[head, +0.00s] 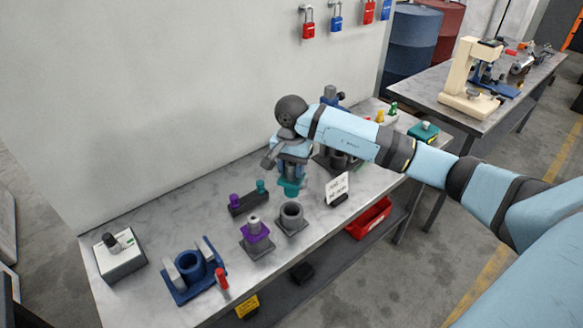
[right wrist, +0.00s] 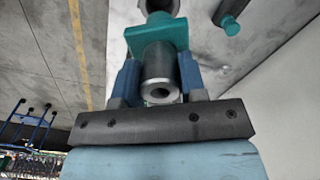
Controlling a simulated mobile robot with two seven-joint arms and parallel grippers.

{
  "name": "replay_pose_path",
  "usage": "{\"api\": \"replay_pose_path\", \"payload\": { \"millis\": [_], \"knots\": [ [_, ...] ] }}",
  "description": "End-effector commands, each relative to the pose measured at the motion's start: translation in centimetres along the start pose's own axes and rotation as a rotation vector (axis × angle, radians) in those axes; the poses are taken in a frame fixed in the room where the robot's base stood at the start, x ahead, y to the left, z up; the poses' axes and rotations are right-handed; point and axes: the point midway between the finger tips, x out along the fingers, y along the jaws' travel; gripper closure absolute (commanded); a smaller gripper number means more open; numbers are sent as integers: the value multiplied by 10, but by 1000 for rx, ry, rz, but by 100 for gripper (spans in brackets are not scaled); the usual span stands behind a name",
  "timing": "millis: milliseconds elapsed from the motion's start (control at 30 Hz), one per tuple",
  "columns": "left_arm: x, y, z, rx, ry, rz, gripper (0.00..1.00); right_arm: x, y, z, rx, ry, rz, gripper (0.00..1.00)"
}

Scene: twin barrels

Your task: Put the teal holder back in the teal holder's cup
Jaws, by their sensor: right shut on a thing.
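The teal holder (head: 291,186) hangs under my right gripper (head: 287,160) in the head view, above the table and behind the empty grey cup. In the right wrist view, the blue fingers of my right gripper (right wrist: 159,78) are shut on either side of the teal holder's grey cylinder, beside its teal collar (right wrist: 157,38). The empty grey cup (head: 291,217) stands on a square base with its mouth open upward. Beside it, a purple holder (head: 256,232) sits in another cup. My left gripper is not in view.
A dark block (head: 248,204) with a purple peg and a teal peg lies left of the empty cup. A white sign (head: 337,187) stands to the right. A blue fixture (head: 193,272) and a white box (head: 119,257) are at the left. A wall runs behind the table.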

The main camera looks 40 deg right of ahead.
Motion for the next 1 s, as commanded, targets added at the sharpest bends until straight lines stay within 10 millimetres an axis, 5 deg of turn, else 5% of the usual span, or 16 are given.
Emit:
{"api": "replay_pose_path", "payload": {
  "millis": [600,1000],
  "knots": [
    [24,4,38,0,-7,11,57,50,0,0,0,0,-1,94],
    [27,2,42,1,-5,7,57,57,0,0,-1,0,-2,94]
  ]
}}
